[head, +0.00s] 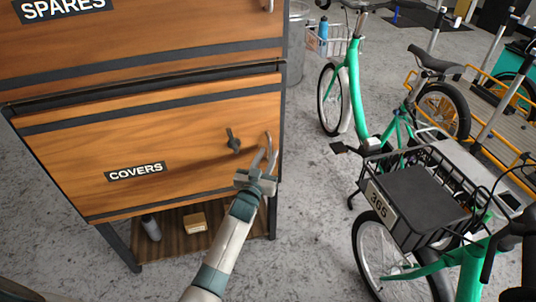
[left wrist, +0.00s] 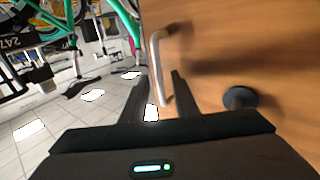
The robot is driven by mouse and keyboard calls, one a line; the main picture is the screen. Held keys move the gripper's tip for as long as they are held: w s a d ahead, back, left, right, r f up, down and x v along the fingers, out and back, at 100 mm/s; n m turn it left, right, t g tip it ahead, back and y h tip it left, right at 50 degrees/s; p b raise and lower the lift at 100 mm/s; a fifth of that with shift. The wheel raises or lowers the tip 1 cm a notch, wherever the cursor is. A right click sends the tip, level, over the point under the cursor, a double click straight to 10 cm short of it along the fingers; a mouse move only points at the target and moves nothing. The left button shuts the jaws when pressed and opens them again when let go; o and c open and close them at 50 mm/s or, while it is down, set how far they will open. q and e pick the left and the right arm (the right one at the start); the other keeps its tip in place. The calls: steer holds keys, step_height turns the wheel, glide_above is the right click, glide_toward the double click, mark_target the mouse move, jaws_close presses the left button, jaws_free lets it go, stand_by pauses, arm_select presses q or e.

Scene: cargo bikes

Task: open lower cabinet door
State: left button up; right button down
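The lower cabinet door (head: 80,145) is an orange wood panel with a COVERS label and dark trim. My left gripper (head: 265,165) is at the handle, coming from below. In the left wrist view the handle (left wrist: 156,60) reaches down between my two parted fingers (left wrist: 168,100). I cannot tell whether they touch it. The knob (left wrist: 240,98) is right of the fingers. My right gripper is out of view.
Above is a SPARES front (head: 150,45) with its own handle. A low shelf (head: 175,245) below holds a bottle (head: 151,228) and a small box (head: 194,222). Green cargo bikes (head: 350,95) stand to the right, one with a black basket (head: 415,205). Bare floor lies between.

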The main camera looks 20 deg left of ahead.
arm_select(q)
steer(key=shift+w, duration=0.5)
jaws_close()
steer(key=shift+s+d, duration=0.1)
